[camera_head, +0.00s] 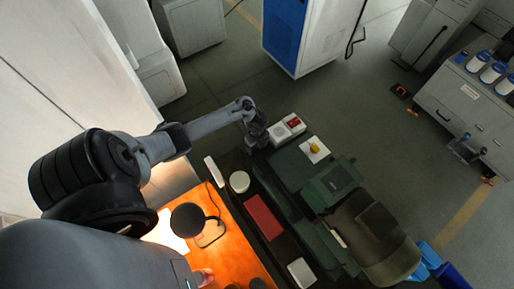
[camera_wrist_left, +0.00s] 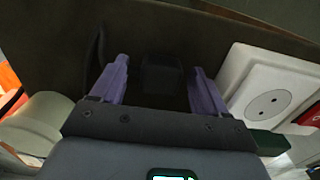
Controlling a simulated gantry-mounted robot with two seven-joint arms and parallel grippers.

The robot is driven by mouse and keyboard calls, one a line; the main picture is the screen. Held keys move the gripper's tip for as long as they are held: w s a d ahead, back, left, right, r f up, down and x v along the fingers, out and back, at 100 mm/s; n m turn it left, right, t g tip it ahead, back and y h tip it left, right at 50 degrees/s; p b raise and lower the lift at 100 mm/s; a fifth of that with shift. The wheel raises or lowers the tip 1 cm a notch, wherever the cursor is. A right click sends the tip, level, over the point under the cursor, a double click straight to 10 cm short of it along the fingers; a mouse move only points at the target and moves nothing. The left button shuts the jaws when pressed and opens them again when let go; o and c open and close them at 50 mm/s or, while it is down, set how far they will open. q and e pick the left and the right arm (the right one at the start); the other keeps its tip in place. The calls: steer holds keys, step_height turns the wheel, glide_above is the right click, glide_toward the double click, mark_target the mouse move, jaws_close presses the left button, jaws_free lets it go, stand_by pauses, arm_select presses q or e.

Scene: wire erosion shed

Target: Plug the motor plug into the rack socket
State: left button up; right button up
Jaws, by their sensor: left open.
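The rack socket (camera_wrist_left: 268,103) is a white square plate with a round two-hole recess, at the right of the left wrist view. In the head view, a white box with a red part (camera_head: 287,128), which seems to carry it, sits just right of my left gripper (camera_head: 256,138). In the left wrist view my left gripper (camera_wrist_left: 160,68) is open, with its two purple fingers apart. A dark block, likely the motor plug (camera_wrist_left: 161,74), shows between the fingers with gaps on both sides. A dark cable-like curve lies left of the fingers. My right gripper is not in view.
A white plate with a yellow knob (camera_head: 314,148) sits on the green machine (camera_head: 335,185). A white round container (camera_head: 239,181), a red box (camera_head: 264,217) and a white box (camera_head: 301,272) line the dark bench. A black lamp (camera_head: 188,220) stands over the orange lit surface (camera_head: 236,246).

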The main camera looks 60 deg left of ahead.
arm_select(q)
steer(key=c, duration=1)
steer(key=shift+r, duration=0.15)
step_height(320, 180, up, 8)
steer(key=shift+a+r+p, duration=0.1)
steer(key=shift+r+p, duration=0.1)
steer(key=shift+p, duration=0.55)
steer(key=shift+r, duration=0.7)
